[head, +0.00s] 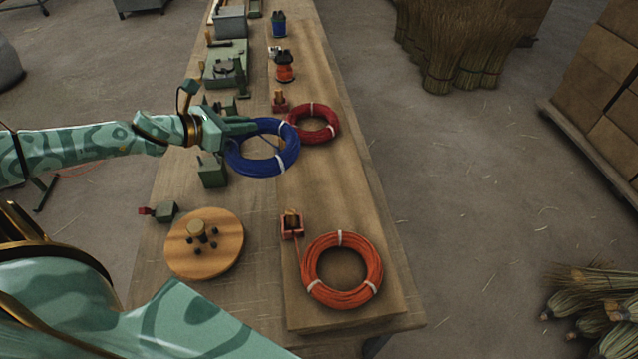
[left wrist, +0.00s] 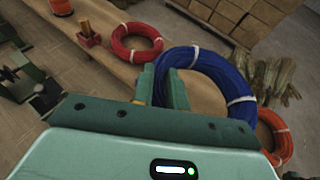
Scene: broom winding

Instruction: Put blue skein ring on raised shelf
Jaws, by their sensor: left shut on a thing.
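The blue skein ring (head: 263,163) is a coil of blue cord with white ties. In the head view my left gripper (head: 248,127) is shut on the ring's upper left rim, over the workbench. The blue ring (left wrist: 213,66) also shows between the fingers of my left gripper (left wrist: 166,82) in the left wrist view. The raised shelf (head: 348,180) is a long wooden board along the right side of the bench. A red ring (head: 325,136) and an orange ring (head: 352,297) lie on it. I cannot tell whether the blue ring touches the shelf. My right gripper is not in view.
A round wooden disc (head: 217,262) with a central peg lies on the bench at the near left. A small red guide block (head: 291,226) stands on the shelf near the orange ring. The shelf between the red and orange rings is clear. Green fixtures (head: 225,65) line the bench's left side.

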